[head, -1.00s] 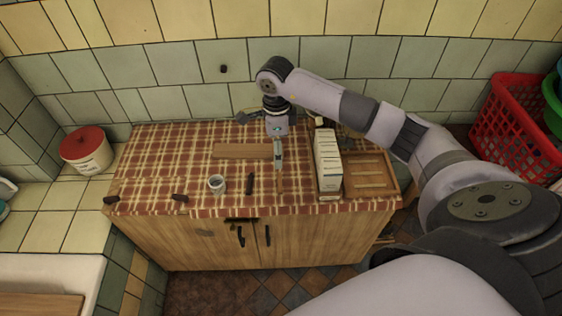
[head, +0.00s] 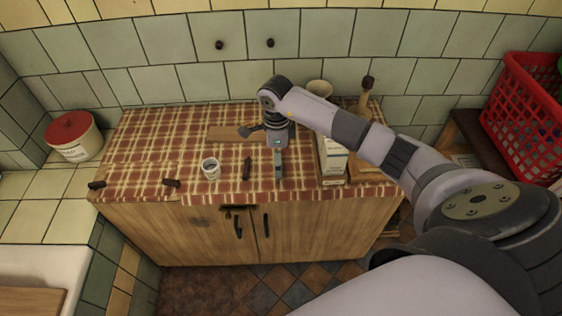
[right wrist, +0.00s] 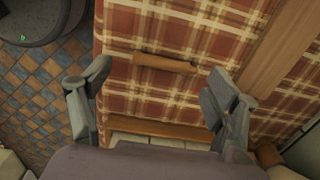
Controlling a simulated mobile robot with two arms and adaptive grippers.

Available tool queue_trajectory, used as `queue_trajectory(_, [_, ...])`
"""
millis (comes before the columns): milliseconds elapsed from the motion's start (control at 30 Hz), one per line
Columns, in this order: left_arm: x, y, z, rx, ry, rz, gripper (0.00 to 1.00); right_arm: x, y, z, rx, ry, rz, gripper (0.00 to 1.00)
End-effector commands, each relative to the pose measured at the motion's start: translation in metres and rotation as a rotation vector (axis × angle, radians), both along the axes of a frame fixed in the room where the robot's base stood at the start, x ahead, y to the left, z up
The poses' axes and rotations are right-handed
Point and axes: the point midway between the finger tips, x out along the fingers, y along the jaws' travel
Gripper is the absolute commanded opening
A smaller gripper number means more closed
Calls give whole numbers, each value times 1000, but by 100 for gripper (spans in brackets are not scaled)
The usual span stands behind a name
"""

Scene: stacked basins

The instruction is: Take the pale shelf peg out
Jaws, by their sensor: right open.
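The pale shelf peg (right wrist: 165,62) is a short tan wooden rod lying on the checked cloth in the right wrist view. It lies between and beyond the two fingers of my right gripper (right wrist: 155,98), which is open and empty. In the head view my right gripper (head: 278,160) points down over the front part of the cabinet top and hides the peg. I cannot tell the exact height of the fingertips above the cloth. My left gripper is not in view.
A dark peg (head: 247,168) and a white cup (head: 210,169) stand left of the gripper; two dark pegs (head: 171,183) (head: 97,184) lie along the front edge. A carton (head: 333,160) stands close on the right. A wooden board (head: 228,133) lies behind.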

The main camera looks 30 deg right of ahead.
Motion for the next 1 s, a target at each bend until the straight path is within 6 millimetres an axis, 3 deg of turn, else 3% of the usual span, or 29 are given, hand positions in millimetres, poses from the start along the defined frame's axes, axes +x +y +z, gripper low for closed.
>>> queue_trajectory(33, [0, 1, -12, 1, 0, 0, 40, 1, 0, -14, 2, 3, -2, 82])
queue_trajectory(167, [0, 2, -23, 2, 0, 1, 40, 2, -1, -31, 1, 2, 0, 82])
queue_trajectory(467, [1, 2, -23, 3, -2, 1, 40, 2, -1, -32, 0, 0, 0, 81])
queue_trajectory(1000, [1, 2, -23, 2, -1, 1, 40, 1, -1, -32, 0, 1, 0, 47])
